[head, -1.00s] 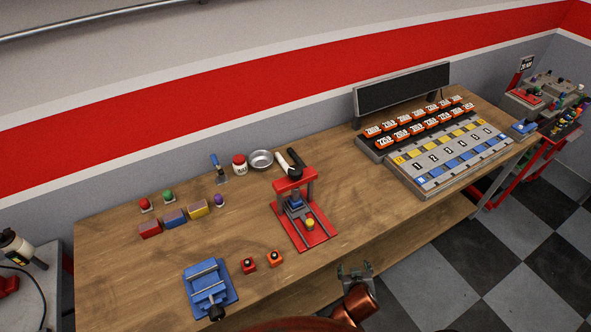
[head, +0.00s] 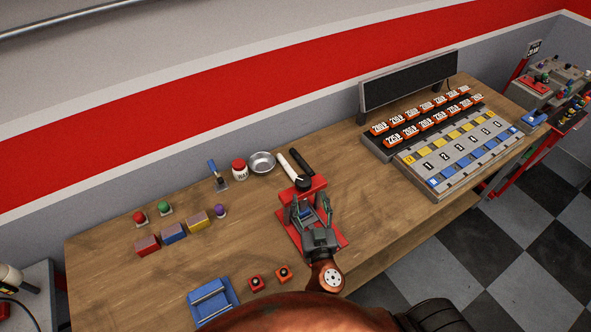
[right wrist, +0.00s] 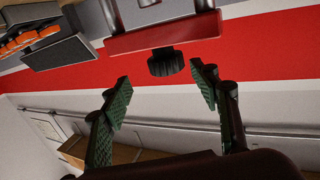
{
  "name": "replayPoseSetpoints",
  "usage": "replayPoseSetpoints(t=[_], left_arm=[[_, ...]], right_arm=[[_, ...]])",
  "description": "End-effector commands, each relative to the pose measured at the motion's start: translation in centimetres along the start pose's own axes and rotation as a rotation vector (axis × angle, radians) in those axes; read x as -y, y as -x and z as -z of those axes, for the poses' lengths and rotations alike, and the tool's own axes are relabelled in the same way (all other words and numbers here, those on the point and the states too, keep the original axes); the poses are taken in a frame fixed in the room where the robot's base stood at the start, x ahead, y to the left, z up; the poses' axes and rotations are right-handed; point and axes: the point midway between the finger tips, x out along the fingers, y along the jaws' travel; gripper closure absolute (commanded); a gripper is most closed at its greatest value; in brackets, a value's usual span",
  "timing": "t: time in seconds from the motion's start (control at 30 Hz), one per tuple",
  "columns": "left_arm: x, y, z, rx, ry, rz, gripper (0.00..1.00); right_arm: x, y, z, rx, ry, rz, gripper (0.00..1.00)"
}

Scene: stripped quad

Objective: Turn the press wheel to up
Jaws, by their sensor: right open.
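The red press (head: 337,239) stands on the wooden table, partly hidden behind my right gripper. Its black wheel (head: 304,183) sits at the top of the red head. In the right wrist view the dark ribbed wheel (right wrist: 166,62) shows below the red press head (right wrist: 165,38). My right gripper (head: 310,207) is open and in front of the press. In the right wrist view its green-padded fingers (right wrist: 162,80) are spread, with the wheel ahead and between their lines, apparently not touched. My left gripper is not in view.
Behind the press are a metal bowl (head: 261,161) and a white roller (head: 287,166). A numbered panel (head: 460,155) stands at right. Table at left is partly clear.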

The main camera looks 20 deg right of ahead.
Motion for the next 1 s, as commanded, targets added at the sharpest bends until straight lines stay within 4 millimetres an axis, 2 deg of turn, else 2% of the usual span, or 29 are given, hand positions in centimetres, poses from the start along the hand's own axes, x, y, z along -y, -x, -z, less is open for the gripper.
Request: replayPoseSetpoints(t=[0.17,0.33,0.43,0.63,0.83,0.93,1.0], left_arm=[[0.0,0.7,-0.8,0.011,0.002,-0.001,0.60],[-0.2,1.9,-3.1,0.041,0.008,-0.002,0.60],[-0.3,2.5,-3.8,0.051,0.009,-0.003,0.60],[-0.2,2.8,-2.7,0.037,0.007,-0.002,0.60],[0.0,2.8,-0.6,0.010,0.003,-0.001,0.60],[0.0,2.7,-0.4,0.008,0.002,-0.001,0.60],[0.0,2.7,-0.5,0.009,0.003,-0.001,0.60]], right_arm=[[1.2,-1.4,0.7,-0.021,-0.002,0.026,0.44],[1.6,-4.3,0.9,-0.021,0.000,0.031,0.44],[1.7,-5.8,0.9,-0.020,0.000,0.031,0.44],[1.6,-7.6,0.7,-0.018,-0.001,0.029,0.44],[1.5,-7.9,0.6,-0.017,-0.003,0.027,0.44],[1.4,-7.8,0.6,-0.017,-0.003,0.026,0.44],[1.4,-7.8,0.6,-0.017,-0.003,0.026,0.48]])
